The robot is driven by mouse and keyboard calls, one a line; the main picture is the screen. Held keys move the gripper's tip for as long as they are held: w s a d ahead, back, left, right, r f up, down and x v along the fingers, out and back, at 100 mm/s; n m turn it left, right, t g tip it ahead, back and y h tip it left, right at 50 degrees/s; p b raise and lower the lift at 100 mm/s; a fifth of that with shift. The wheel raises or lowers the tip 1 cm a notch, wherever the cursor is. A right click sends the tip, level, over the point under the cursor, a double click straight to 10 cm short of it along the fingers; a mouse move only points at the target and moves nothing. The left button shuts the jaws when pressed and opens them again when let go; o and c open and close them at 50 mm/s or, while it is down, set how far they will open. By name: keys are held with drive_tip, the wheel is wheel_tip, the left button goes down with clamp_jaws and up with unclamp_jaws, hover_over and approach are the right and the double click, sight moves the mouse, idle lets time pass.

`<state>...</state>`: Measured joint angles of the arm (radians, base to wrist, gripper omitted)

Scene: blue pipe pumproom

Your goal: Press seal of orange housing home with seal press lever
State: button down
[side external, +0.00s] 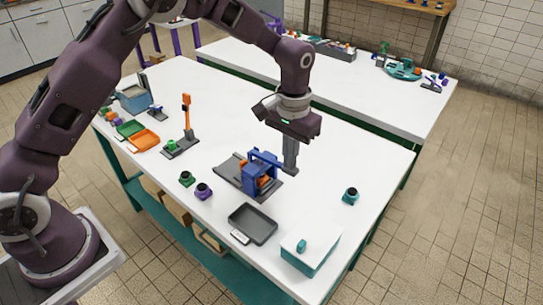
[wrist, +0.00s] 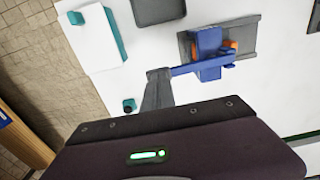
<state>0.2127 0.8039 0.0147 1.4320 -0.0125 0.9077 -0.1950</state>
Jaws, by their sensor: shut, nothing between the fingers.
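The blue seal press (side external: 262,172) stands on a grey base plate (side external: 227,168) near the middle of the table. Its blue lever (wrist: 195,68) reaches out from the press toward my gripper. Orange parts, seemingly the orange housing (wrist: 231,45), show inside the press; most of it is hidden by the blue frame, and the seal cannot be made out. My gripper (side external: 290,170) points down beside the press, on its right, fingers shut and empty. In the wrist view the fingertips (wrist: 158,75) are at the lever's free end; I cannot tell whether they touch it.
A dark grey tray (side external: 253,224) and a white-topped teal box (side external: 311,246) are at the front. Green (side external: 186,179), purple (side external: 203,191) and teal (side external: 351,196) small parts stand around the press. An orange-handled upright device (side external: 187,118) is farther left. The table right of my gripper is mostly clear.

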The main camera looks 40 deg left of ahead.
wheel_tip(320, 180, up, 7)
idle(0.5)
drive_tip(key=shift+r, duration=0.15)
drive_tip(key=s+a+r+t, duration=0.1)
drive_tip(key=s+a+r, duration=0.2)
drive_tip(key=s+r, duration=0.35)
drive_tip(key=s+a+r+t, duration=0.2)
drive_tip(key=s+a+r, duration=0.1)
drive_tip(key=s+r, duration=0.35)
drive_tip(key=s+a+f+t, duration=0.1)
drive_tip(key=s+a+t, duration=0.1)
drive_tip(key=s, duration=1.5)
drive_tip(key=shift+s+a+f+t, duration=0.2)
drive_tip(key=shift+a+t, duration=0.1)
drive_tip(key=shift+a, duration=0.4)
